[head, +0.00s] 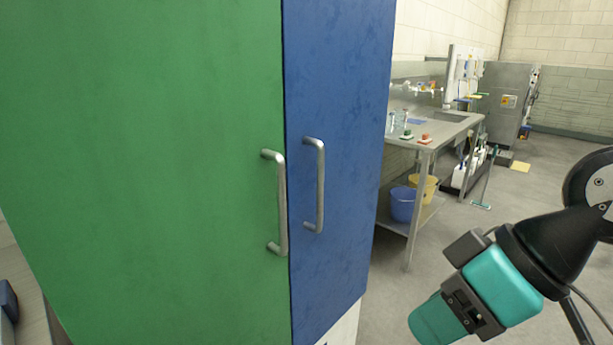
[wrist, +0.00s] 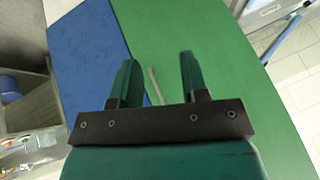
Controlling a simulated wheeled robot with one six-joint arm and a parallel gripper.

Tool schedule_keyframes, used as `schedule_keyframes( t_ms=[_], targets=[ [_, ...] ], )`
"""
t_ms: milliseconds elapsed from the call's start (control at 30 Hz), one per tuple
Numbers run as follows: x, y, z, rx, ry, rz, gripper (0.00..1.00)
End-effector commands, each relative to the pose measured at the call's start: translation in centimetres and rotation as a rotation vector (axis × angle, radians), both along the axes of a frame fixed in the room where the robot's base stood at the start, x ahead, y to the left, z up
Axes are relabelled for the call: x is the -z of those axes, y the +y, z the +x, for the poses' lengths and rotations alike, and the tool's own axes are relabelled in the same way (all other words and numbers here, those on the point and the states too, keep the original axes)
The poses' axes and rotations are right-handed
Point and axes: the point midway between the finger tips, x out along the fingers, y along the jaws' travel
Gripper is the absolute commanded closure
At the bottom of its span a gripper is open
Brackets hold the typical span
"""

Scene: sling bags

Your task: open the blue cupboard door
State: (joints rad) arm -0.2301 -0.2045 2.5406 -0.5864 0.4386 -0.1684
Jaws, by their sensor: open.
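The blue cupboard door (head: 345,80) stands closed beside the green door (head: 150,170) in the head view. A vertical metal bar handle (head: 318,185) sits on the blue door near its left edge. In the wrist view the blue door (wrist: 90,50) is on the left and the green door (wrist: 225,60) on the right. My gripper (wrist: 157,72) is open and empty in the wrist view. A thin grey bar (wrist: 153,82) shows between its fingers; its lower part is hidden, and I cannot tell which handle it is. In the head view my gripper is partly seen at lower right, apart from the doors.
The green door has its own metal handle (head: 279,205) close to the blue one. A steel sink table (head: 432,130) stands behind to the right, with a blue bucket (head: 402,205) and a yellow bucket (head: 424,187) below. Open floor lies at right.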

Motion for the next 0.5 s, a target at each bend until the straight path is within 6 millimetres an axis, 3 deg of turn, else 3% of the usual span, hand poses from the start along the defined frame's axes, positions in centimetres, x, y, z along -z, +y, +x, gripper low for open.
schedule_keyframes(
  t_ms=[33, 200, 400, 500],
  targets=[
    [1.3, 1.3, 1.8, -0.020, -0.073, 0.078, 0.59],
    [1.3, 4.9, 8.8, -0.019, -0.423, 0.353, 0.59],
    [0.2, 4.3, 15.4, 0.141, -0.775, 0.510, 0.59],
    [-0.1, 3.3, 17.4, 0.217, -0.878, 0.528, 0.59]
  ],
)
